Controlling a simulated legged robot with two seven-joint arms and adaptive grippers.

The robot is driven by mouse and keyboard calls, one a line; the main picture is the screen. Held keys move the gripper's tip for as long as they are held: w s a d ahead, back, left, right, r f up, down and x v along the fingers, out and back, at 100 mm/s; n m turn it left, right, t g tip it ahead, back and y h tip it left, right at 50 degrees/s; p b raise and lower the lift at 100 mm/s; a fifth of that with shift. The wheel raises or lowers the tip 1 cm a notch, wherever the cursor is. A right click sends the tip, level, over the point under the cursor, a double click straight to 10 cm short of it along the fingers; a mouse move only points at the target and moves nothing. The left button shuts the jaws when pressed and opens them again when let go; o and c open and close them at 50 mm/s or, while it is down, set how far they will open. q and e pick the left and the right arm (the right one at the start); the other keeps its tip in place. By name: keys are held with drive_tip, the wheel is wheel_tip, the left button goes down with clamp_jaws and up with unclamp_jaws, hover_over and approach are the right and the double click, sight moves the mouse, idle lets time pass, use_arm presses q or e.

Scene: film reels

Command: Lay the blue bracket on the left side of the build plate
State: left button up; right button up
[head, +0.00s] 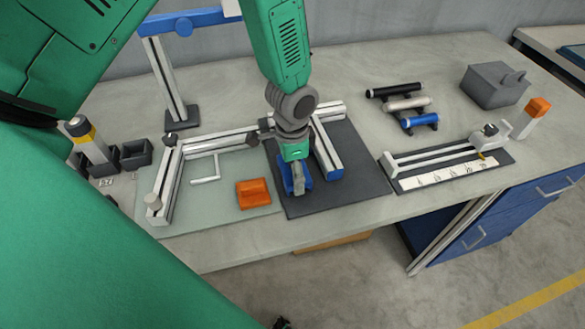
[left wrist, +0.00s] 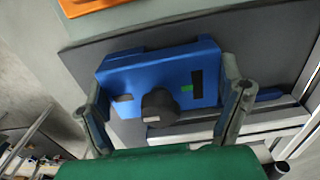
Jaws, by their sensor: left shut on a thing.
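My left gripper (head: 297,188) points down over the left part of a dark grey plate (head: 350,196). It is shut on the blue bracket (head: 285,174), which its fingers partly hide. In the left wrist view the blue bracket (left wrist: 140,72) lies between the two fingers of the left gripper (left wrist: 165,112), with a dark knob in front of it. The bracket is over the dark plate; I cannot tell whether it touches it. A pale green plate (head: 222,216) lies to the left, with an orange bracket (head: 253,193) on it. My right gripper is not in view.
Metal rails (head: 328,154) border the plates. A white L-shaped rod (head: 206,178) lies on the pale plate. To the right are black, grey and blue cylinders (head: 421,121), a ruled rail fixture (head: 450,176) and a grey box (head: 494,86). Black bins (head: 135,153) stand at left.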

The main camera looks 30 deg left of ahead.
use_arm(q)
drive_tip(key=shift+s, duration=0.1)
drive_tip(key=o, duration=1.2)
drive_tip(key=shift+d, duration=0.35)
wheel_tip(320, 180, up, 12)
drive_tip(key=shift+r, duration=0.1)
